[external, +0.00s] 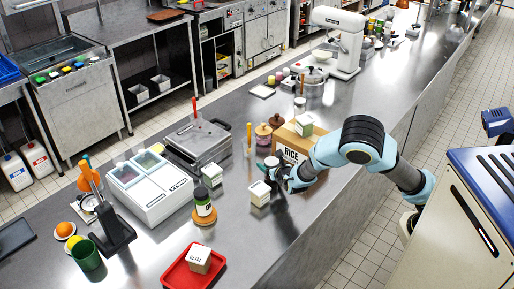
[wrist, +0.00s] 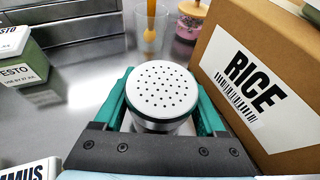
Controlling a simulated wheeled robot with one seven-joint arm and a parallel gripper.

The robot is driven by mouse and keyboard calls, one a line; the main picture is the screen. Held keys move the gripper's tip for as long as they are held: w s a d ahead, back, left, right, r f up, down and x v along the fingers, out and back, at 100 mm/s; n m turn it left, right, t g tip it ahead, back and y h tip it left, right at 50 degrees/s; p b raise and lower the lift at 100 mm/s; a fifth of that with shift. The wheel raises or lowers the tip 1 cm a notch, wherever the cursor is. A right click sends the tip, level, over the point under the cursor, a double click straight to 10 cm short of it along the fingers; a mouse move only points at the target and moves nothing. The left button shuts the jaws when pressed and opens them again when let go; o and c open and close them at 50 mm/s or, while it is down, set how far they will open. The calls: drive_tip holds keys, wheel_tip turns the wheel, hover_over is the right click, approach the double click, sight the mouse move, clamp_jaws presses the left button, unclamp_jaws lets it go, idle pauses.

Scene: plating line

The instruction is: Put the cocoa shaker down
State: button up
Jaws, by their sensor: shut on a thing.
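The cocoa shaker (wrist: 163,90), with a white lid full of small holes, stands upright between the teal fingers of my gripper (wrist: 165,112) in the wrist view. My gripper is shut on it. In the external view my gripper (external: 275,174) is over the steel counter (external: 325,195), just left of the rice box; the shaker's top (external: 271,162) shows small there. The shaker's lower body is hidden by the gripper, and I cannot tell whether its base touches the counter.
The cardboard rice box (wrist: 262,75) is close on the right. A white-lidded pesto tub (wrist: 18,70) is at left, and another labelled tub (wrist: 25,170) is at lower left. A glass with an orange-handled tool (wrist: 150,32) and a pink jar (wrist: 190,18) stand beyond. Bare counter (wrist: 90,70) shows left of the gripper.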

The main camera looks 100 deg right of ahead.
drive_tip(key=shift+f, duration=0.2)
drive_tip(key=shift+f+b, duration=0.15)
drive_tip(key=shift+b, duration=0.15)
drive_tip(key=o, duration=1.5)
drive_tip(key=shift+r+p, duration=0.35)
drive_tip(key=shift+p, duration=0.05)
drive_tip(key=b+v, duration=0.2)
drive_tip(key=v, duration=1)
drive_tip(key=shift+f, duration=0.15)
